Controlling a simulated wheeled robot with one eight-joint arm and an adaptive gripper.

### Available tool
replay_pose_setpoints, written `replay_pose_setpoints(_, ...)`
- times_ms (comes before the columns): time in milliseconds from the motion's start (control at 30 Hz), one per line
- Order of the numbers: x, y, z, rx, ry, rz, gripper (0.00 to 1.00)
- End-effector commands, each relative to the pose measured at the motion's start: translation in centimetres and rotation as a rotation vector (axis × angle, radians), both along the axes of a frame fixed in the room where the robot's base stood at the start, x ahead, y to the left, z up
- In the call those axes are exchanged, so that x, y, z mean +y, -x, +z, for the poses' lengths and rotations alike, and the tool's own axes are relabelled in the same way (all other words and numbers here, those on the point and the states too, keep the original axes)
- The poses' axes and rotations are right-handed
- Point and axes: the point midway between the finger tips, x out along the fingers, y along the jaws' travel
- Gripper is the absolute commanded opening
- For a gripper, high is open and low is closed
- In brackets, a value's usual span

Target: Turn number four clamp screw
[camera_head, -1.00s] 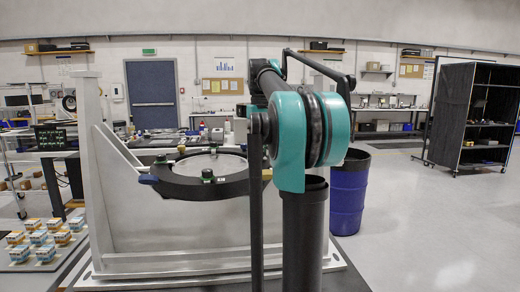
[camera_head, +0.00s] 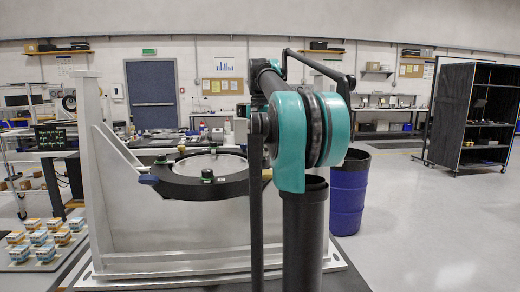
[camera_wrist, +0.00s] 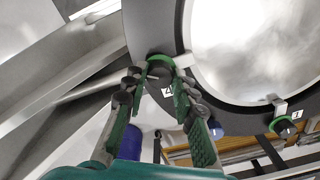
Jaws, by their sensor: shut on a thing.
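The dark ring of the mirror fixture (camera_head: 180,190) stands in front of the grey bracket, with several green-and-black clamp knobs on it. In the wrist view the number four clamp screw (camera_wrist: 160,68) has a green knob, and a white label reading 4 lies just below it. My gripper (camera_wrist: 161,80) is shut on this knob, one green-padded finger on each side. The bright mirror disc (camera_wrist: 255,45) fills the ring's middle. Another green clamp knob (camera_wrist: 284,126) with a label sits at the right. In the head view my gripper is hidden behind my arm.
A blue knob (camera_head: 149,179) sticks out from the ring's left edge. The upright grey bracket plate (camera_head: 95,150) rises close behind and left of the ring. A blue drum (camera_head: 347,195) stands right of my arm.

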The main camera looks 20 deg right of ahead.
Motion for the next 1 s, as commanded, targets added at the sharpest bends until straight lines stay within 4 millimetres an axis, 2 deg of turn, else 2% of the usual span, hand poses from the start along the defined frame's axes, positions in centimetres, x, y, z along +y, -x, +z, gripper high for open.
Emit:
replay_pose_setpoints(400, -0.02, -0.05, 0.04, -0.002, 0.001, -0.205, 0.0)
replay_pose_setpoints(967, -0.03, -0.06, 0.04, -0.002, 0.001, -0.238, 0.0)
replay_pose_setpoints(1000, -0.03, -0.06, 0.04, -0.002, 0.001, -0.238, 0.28)
